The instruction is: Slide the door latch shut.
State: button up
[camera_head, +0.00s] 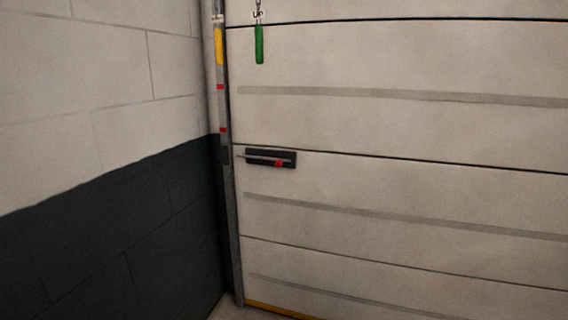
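The door latch (270,158) is a dark plate with a thin grey bolt and a red knob (278,163). It sits near the left edge of a pale panelled door (400,130). The red knob is right of the plate's middle. The bolt's left end reaches just past the plate, close to the grey door frame (231,200); I cannot tell whether it enters the frame. My gripper is not in this view.
A green handle (259,44) hangs on a chain above the latch. The frame carries a yellow strip (218,47) and small red marks. A block wall (100,110), pale above and dark below, stands at the left. Nothing blocks the front of the latch.

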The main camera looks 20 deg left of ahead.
aim_at(279, 162)
jog(key=k, duration=1)
jog(key=u, duration=2.05)
jog(key=i, duration=1.5)
jog(key=z, duration=1.4)
